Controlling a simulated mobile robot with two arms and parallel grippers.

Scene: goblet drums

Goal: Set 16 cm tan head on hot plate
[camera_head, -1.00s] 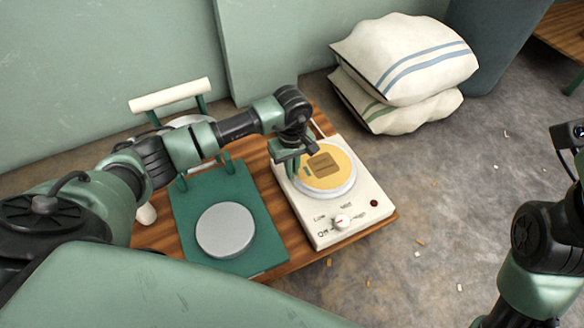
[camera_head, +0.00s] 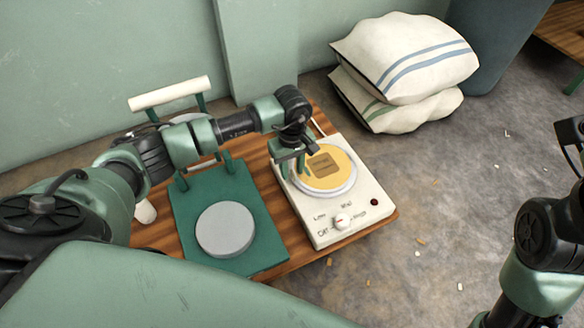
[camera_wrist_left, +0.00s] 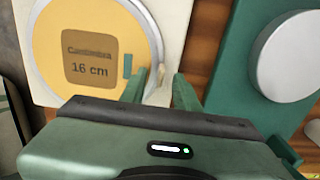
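The tan head (camera_head: 325,168), a flat round disc with a brown label reading "16 cm", lies on the round plate of the cream hot plate (camera_head: 325,232). It also shows in the left wrist view (camera_wrist_left: 110,25), with a small teal mark near its edge. My left gripper (camera_head: 294,172) is at the head's left edge, pointing down. In the left wrist view its two fingers (camera_wrist_left: 160,88) stand apart, with a narrow pale strip visible between them. Whether they touch the head cannot be told. My right gripper is out of view; only part of that arm shows.
Left of the hot plate, a green stand (camera_head: 190,235) with a grey disc (camera_head: 225,229) sits on the low wooden table (camera_head: 160,235). A cream roller (camera_head: 170,94) is behind. Stacked striped sacks (camera_head: 405,60) lie at the back. The floor at right is mostly clear.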

